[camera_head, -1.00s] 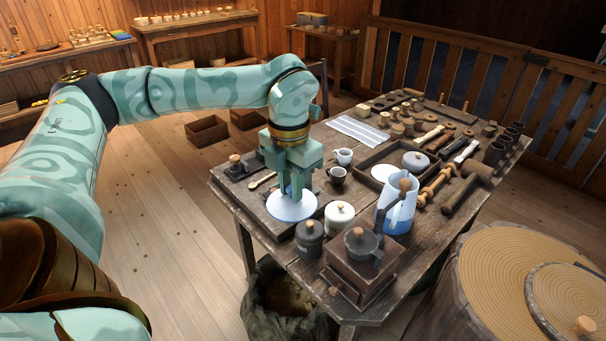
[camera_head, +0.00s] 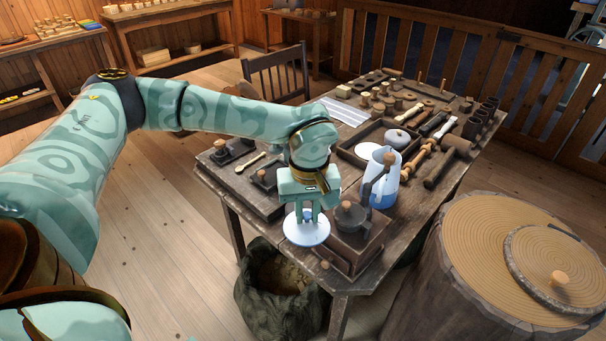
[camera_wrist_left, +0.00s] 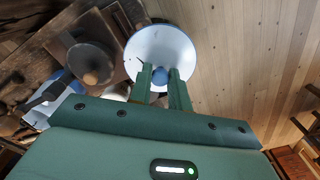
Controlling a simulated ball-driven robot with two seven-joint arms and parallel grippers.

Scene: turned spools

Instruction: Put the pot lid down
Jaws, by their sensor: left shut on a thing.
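The pot lid (camera_head: 304,234) is a round white disc with a pale blue tint, seen in the head view near the table's front edge, left of the dark grinder. It also shows in the left wrist view (camera_wrist_left: 160,42), with a blue knob (camera_wrist_left: 160,76) between the fingers. My left gripper (camera_head: 306,211) is shut on this knob from above, and the lid hangs below the fingers. I cannot tell its exact height over the table. My right gripper is not in view.
A dark box-shaped grinder (camera_head: 345,252) stands close to the right of the lid. A white and blue jug (camera_head: 385,190) is behind it. A sack (camera_head: 280,285) stands below the table edge.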

